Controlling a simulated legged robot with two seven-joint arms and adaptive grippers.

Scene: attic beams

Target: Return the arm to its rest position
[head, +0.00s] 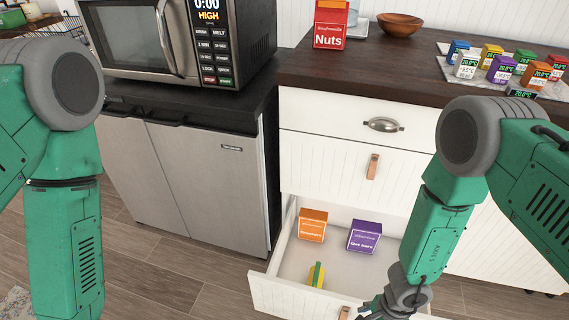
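My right arm comes down from the right edge, and its dark gripper (372,312) is at the bottom of the view, over the front right part of the open lower drawer (275,290). Its fingers are cut off by the frame edge, so I cannot tell whether they are open or shut. My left arm hangs down along the left side, and its gripper is below the picture. In the drawer stand an orange box (312,225) and a purple box (364,237), with a small yellow and green item (316,275) nearer the front.
A microwave (180,40) stands on the dark counter above a grey fridge (195,180). On the right counter are a red Nuts box (331,25), a wooden bowl (400,24) and several small coloured boxes (501,69). The upper drawers (345,118) are shut. Floor shows at lower left.

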